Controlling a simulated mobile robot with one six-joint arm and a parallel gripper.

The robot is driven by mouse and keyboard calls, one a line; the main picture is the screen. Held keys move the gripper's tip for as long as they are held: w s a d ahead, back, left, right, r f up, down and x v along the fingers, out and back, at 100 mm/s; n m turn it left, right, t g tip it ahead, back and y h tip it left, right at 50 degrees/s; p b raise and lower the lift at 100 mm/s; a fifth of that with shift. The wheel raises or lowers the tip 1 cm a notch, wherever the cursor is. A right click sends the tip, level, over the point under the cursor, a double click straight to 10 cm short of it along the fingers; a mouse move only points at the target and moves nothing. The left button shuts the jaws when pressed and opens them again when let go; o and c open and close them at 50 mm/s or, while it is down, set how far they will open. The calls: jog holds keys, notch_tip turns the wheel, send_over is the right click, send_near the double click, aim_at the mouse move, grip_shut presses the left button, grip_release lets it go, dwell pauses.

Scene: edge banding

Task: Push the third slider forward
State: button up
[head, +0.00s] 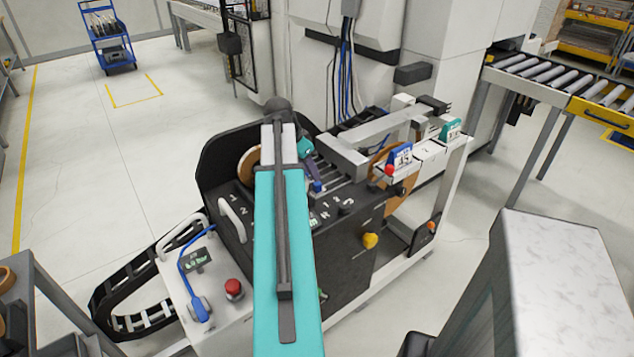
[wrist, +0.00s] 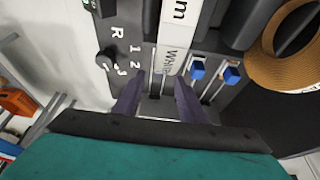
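In the wrist view my gripper (wrist: 158,95) has two purple fingers spread apart, pointing down at the dark machine panel. A pale slot lies between the fingers, and I cannot make out a slider knob in it. Two blue slider knobs show to the right of the fingers, one closer (wrist: 197,71) and one further right (wrist: 232,75), each in its own slot. In the head view my arm covers much of the panel. One purple finger (head: 313,170) shows beside a blue knob (head: 317,186). Which slider is the third cannot be told.
The panel carries a black knob (wrist: 106,58) marked with letters and numbers, and a white label strip (wrist: 177,30). A brown tape roll (wrist: 285,50) lies to the right. In the head view a red button (head: 234,288) and a yellow knob (head: 370,240) stick out of the machine.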

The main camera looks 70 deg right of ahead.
aim_at(317, 188)
jog(key=shift+p+x, duration=0.5)
jog(key=shift+x, duration=3.35)
grip_shut()
